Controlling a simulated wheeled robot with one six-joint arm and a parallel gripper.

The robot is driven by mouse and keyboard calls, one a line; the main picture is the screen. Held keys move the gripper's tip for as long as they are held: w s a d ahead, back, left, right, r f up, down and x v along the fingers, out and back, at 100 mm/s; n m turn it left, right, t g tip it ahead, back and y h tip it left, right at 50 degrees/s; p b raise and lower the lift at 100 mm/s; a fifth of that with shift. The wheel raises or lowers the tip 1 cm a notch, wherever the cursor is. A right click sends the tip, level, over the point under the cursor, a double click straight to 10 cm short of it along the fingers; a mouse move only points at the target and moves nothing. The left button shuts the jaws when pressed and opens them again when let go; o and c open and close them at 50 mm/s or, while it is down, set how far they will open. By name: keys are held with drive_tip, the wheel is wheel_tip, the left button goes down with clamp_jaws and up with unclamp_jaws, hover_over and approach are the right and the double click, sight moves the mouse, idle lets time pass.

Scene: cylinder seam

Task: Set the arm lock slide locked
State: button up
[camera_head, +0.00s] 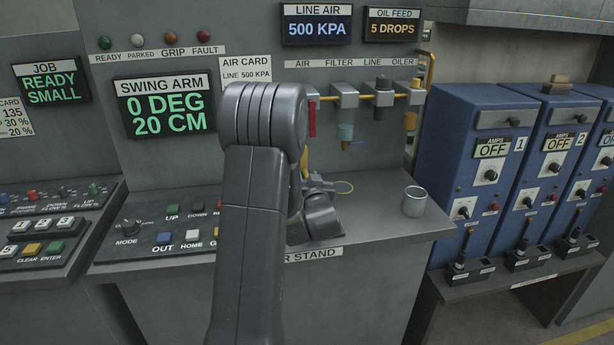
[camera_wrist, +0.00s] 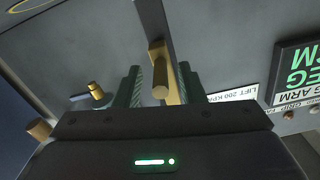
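My gripper (camera_wrist: 161,84) shows in the wrist view with its two dark ribbed fingers apart. A brass block with a round peg (camera_wrist: 160,88) stands between the fingers, in line with a dark upright bar (camera_wrist: 153,20). It looks like the lock slide, but no label for it is readable. A small gap shows between the left finger and the peg; the right finger is close to the block, and I cannot tell if they touch. In the head view my arm hides this area and my gripper's fingertips.
The swing arm display (camera_head: 166,104) reads 0 DEG, 20 CM. In the wrist view a brass pin (camera_wrist: 96,90) stands left of my gripper, and a display (camera_wrist: 298,75) is at right. A metal cup (camera_head: 414,201) stands on the bench (camera_head: 375,222). Blue cabinets (camera_head: 475,150) are at right.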

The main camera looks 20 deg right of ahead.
sight(307, 175)
drive_tip(key=shift+c, duration=0.3)
clamp_jaws()
drive_tip(key=shift+r, duration=0.1)
wheel_tip(307, 175, up, 5)
drive_tip(key=shift+w+f+p, duration=0.1)
drive_tip(key=shift+p, duration=0.4)
drive_tip(key=shift+o, duration=0.3)
unclamp_jaws()
drive_tip(key=b+v, duration=0.2)
drive_tip(key=v, duration=1.2)
drive_tip(key=shift+b, duration=0.3)
